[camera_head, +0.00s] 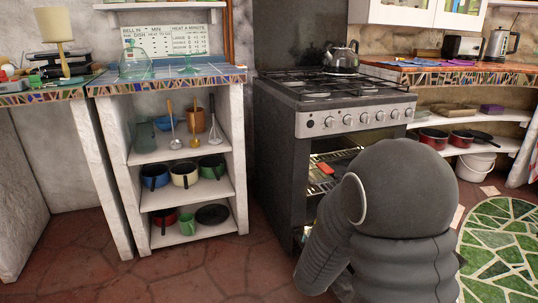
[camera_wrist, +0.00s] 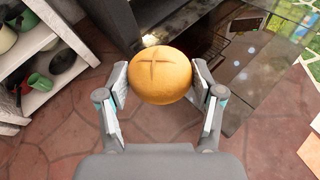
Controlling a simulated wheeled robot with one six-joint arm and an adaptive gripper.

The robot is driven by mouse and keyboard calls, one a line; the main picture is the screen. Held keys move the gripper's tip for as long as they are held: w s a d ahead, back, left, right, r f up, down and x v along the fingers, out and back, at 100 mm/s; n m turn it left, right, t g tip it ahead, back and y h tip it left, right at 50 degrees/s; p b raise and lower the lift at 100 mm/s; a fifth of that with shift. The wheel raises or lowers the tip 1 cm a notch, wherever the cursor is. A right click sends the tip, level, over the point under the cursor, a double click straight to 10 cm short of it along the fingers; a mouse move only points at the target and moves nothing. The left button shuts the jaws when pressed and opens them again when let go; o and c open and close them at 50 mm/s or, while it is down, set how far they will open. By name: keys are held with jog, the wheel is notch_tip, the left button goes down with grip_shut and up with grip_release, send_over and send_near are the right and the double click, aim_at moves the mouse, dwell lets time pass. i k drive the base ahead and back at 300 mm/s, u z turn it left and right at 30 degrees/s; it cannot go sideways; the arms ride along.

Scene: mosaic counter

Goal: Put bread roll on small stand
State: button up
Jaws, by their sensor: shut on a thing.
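The bread roll (camera_wrist: 160,77) is round and golden brown, with a cross cut in its top. In the wrist view my gripper (camera_wrist: 160,82) is shut on it, one finger pressed to each side. The roll is held above the red stone floor, near the dark oven. In the head view my grey arm covers the lower middle, and the gripper and roll are hidden behind it.
The stove (camera_head: 330,92) has an open oven with lit racks (camera_head: 322,180), and a kettle (camera_head: 342,57) on top. To its left is a shelf unit (camera_head: 188,155) with several pots. A mosaic counter (camera_head: 455,73) runs along the right. A green mosaic (camera_head: 500,245) lies at lower right.

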aim_at(188, 61)
jog(key=u, duration=0.6)
jog(key=i, duration=1.65)
jog(key=u, duration=0.9)
